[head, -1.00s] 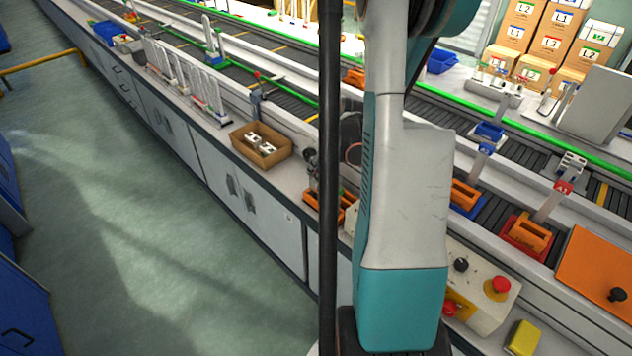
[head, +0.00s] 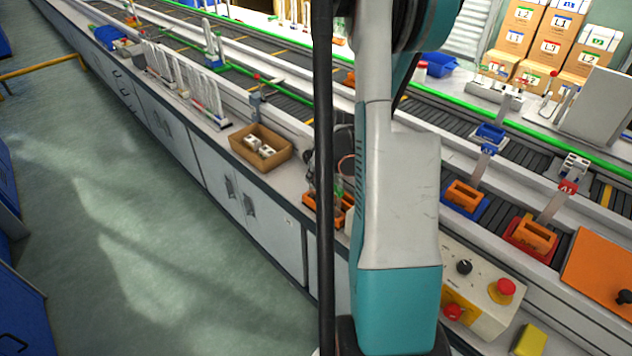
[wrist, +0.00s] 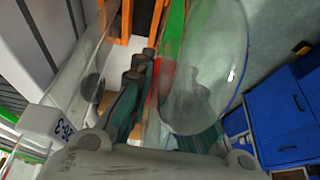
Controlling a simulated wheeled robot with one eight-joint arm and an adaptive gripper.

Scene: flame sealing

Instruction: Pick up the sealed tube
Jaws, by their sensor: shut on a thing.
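In the wrist view, a large clear, rounded glass-like piece (wrist: 205,65) stands in front of my gripper (wrist: 165,115), with a green and red strip along its left side. I take it to be the sealed tube; its ends cannot be made out clearly. My gripper's teal finger parts lie on both sides of its lower part and are shut on it. In the head view my gripper is mostly hidden behind my arm, close to the orange rack (head: 345,214) at the bench edge. The tube cannot be made out there.
An open cardboard box (head: 261,148) with white blocks stands left of the rack. A control box with a red button (head: 502,289) is at the lower right. Orange holders (head: 533,236) sit by the conveyor. The floor (head: 120,220) at left is clear.

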